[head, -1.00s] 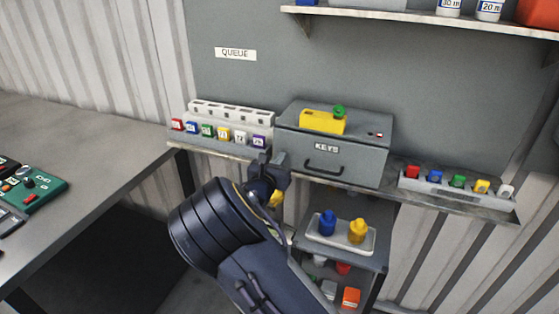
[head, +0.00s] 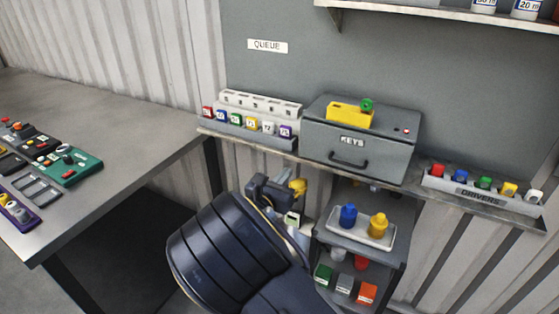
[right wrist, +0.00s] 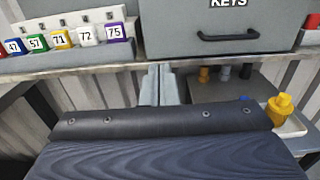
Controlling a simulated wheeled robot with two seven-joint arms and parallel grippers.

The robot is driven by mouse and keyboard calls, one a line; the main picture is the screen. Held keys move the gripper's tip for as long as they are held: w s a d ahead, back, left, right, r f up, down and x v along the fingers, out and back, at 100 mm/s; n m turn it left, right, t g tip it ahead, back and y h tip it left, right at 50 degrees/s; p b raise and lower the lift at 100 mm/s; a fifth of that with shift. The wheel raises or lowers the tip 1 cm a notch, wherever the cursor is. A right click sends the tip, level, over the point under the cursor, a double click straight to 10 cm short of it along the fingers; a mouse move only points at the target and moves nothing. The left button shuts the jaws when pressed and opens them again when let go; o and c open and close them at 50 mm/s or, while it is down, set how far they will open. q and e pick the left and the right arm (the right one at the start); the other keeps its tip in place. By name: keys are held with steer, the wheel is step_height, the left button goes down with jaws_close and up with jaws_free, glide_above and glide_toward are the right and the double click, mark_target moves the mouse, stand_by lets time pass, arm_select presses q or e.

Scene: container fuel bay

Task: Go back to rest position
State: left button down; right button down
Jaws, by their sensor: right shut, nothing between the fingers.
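My right gripper (head: 292,205) is in front of the wall shelf, left of the small rack with the bottles. It is empty. In the right wrist view its two grey fingers (right wrist: 159,84) are together, below the shelf edge and the grey KEYS box (right wrist: 225,25). My dark right forearm hides part of the gripper and the floor in the head view. The gripper seems apart from the shelf and rack, though the exact gap is hard to tell. My left gripper is in neither view.
The wall shelf holds a row of numbered coloured tags (head: 248,122), the KEYS box (head: 358,142) and a DRIVERS tray (head: 480,195). A tray (head: 350,236) with blue and yellow bottles tops the rack. A workbench (head: 110,110) with several devices stands left.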

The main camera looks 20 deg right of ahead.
steer(key=s+d+f+m+g+y, duration=0.45)
steer(key=s+m, duration=0.35)
steer(key=s, duration=0.2)
steer(key=s+d+f+m+g+y, duration=0.3)
steer(key=s+f+m+g+y, duration=0.15)
steer(key=s+m+g, duration=0.35)
steer(key=s+a+r+m+t+y, duration=0.3)
steer(key=s+a+m+y, duration=0.1)
steer(key=s+a+m, duration=0.1)
steer(key=s+a+r+m+t+y, duration=0.3)
steer(key=s+a+m, duration=0.3)
steer(key=s, duration=0.3)
steer(key=shift+s+a+r+m+y, duration=0.3)
steer(key=shift+a+r+y, duration=0.25)
steer(key=shift+y, duration=0.25)
steer(key=shift+t, duration=0.25)
